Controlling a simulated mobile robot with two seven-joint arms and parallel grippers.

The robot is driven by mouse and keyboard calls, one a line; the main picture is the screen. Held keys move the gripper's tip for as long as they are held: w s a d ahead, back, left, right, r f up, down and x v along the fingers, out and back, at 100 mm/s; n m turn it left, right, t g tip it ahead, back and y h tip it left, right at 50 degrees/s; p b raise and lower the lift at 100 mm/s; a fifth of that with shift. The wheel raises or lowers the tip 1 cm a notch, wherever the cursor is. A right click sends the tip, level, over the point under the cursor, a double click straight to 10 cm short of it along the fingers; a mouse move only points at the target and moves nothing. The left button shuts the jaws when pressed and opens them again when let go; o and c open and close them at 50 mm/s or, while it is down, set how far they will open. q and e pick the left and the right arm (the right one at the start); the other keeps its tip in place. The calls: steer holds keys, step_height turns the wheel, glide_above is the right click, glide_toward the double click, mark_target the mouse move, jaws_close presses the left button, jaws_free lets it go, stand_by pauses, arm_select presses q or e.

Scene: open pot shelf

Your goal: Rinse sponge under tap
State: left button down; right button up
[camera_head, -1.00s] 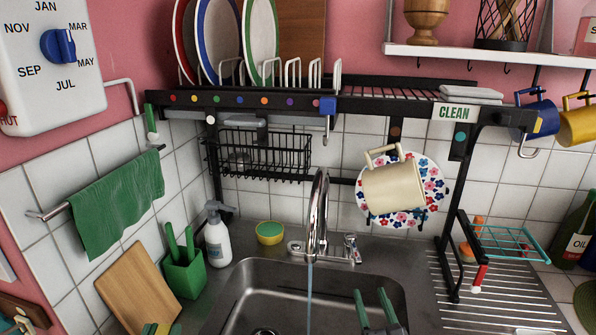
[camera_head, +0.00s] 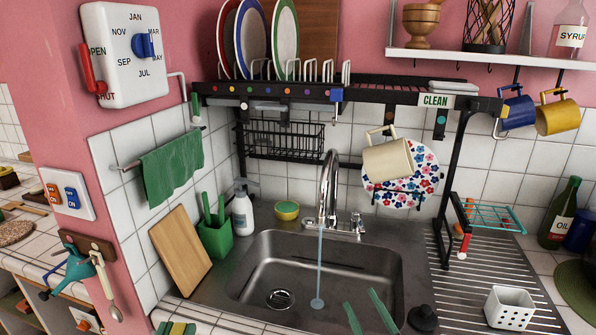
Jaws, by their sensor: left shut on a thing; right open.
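The tap (camera_head: 329,185) stands behind the sink, and a thin stream of water (camera_head: 319,270) falls from it into the steel basin (camera_head: 362,268). My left gripper (camera_head: 175,328) is at the bottom edge, left of the sink and well away from the water. It is shut on a yellow and green thing that looks like the sponge, mostly cut off by the frame. My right gripper (camera_head: 367,316) has its green fingers apart and empty over the basin's front right, to the right of the stream. A round green and yellow item (camera_head: 287,210) sits on the ledge behind the sink.
A soap bottle (camera_head: 242,212), green utensil holder (camera_head: 215,238) and cutting board (camera_head: 180,250) stand left of the sink. The black rack (camera_head: 460,150) with a hanging cream mug (camera_head: 387,158) spans above. A white perforated holder (camera_head: 510,308) is at right. The basin is clear around the drain.

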steer(key=s+a+f+n+g+y, duration=0.2)
steer(key=s+a+f+n+g, duration=0.15)
steer(key=s+n, duration=0.45)
steer(key=s+a+f+n+g+y, duration=0.3)
steer(key=s+a+n+g, duration=0.15)
steer(key=n, duration=0.85)
steer(key=s+d+f+n+g+h, duration=0.4)
steer(key=s+d+h, duration=0.1)
steer(key=s+d, duration=0.25)
steer(key=s+d+f+n+g+h, duration=0.35)
steer(key=s+d+f+h, duration=0.2)
steer(key=d, duration=0.35)
steer(key=w+a+f+t+y, duration=0.1)
steer(key=w+a+f+t, duration=0.1)
steer(key=f, duration=0.3)
steer(key=w+a+f+t+y, duration=0.1)
steer(key=a+f+t, duration=0.1)
steer(key=f, duration=0.3)
steer(key=shift+w+f+t, duration=0.3)
steer(key=shift+w+t, duration=0.1)
steer(key=shift+t, duration=0.45)
